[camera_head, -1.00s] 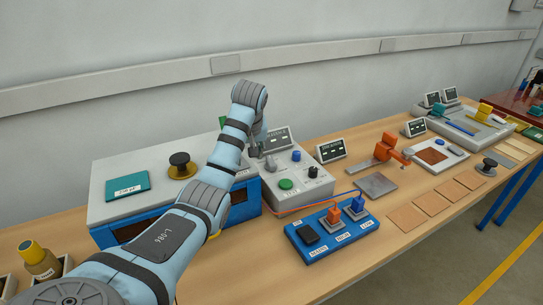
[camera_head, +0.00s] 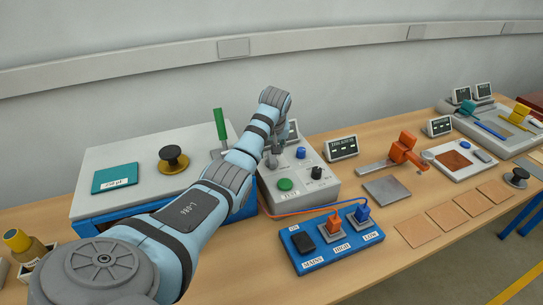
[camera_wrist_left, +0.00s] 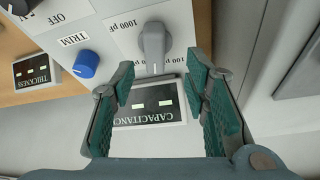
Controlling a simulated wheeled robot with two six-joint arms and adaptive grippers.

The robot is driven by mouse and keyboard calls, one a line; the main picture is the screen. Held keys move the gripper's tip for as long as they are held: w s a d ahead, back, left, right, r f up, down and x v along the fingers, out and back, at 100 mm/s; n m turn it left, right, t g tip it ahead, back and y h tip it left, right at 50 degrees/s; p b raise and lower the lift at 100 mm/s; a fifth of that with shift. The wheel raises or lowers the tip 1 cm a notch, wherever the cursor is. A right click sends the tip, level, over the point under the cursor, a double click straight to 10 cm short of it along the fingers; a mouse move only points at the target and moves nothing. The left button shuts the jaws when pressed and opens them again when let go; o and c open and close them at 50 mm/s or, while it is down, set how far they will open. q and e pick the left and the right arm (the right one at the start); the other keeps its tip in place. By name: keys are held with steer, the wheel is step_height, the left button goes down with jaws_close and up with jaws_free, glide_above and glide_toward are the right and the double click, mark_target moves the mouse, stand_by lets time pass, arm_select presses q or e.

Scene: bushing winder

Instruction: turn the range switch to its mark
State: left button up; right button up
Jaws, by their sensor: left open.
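The range switch is a grey lever knob (camera_wrist_left: 154,42) in the left wrist view, on the white panel of the capacitance meter (camera_wrist_left: 195,30). Labels "1000 pF" and "100 pF" lie to either side of it. In the head view the meter (camera_head: 318,190) stands right of my left arm, and the switch is mostly hidden by the arm. My left gripper (camera_wrist_left: 160,72) is open and empty. Its teal-padded fingers are spread to either side of the knob's near end; I cannot tell whether they touch it.
A blue trim knob (camera_wrist_left: 86,64) sits beside the switch. A capacitance display (camera_wrist_left: 150,108) stands behind the meter. In the head view, a green button (camera_head: 285,184) and black knob (camera_head: 316,172) are on the meter. A blue switch box (camera_head: 332,240) stands in front. A green handle (camera_head: 220,124) rises left.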

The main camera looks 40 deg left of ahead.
mark_target(272, 157)
arm_select(q)
steer(key=b+x, duration=0.1)
steer(key=x, duration=0.2)
steer(key=w+x, duration=0.1)
steer(key=x, duration=0.2)
steer(key=shift+w+d+f+b, duration=0.1)
steer(key=shift+f+b, duration=0.15)
steer(key=shift+b, duration=0.15)
steer(key=shift+s+r, duration=0.25)
steer(key=shift+s, duration=0.15)
steer(key=shift+c, duration=0.9)
jaws_close()
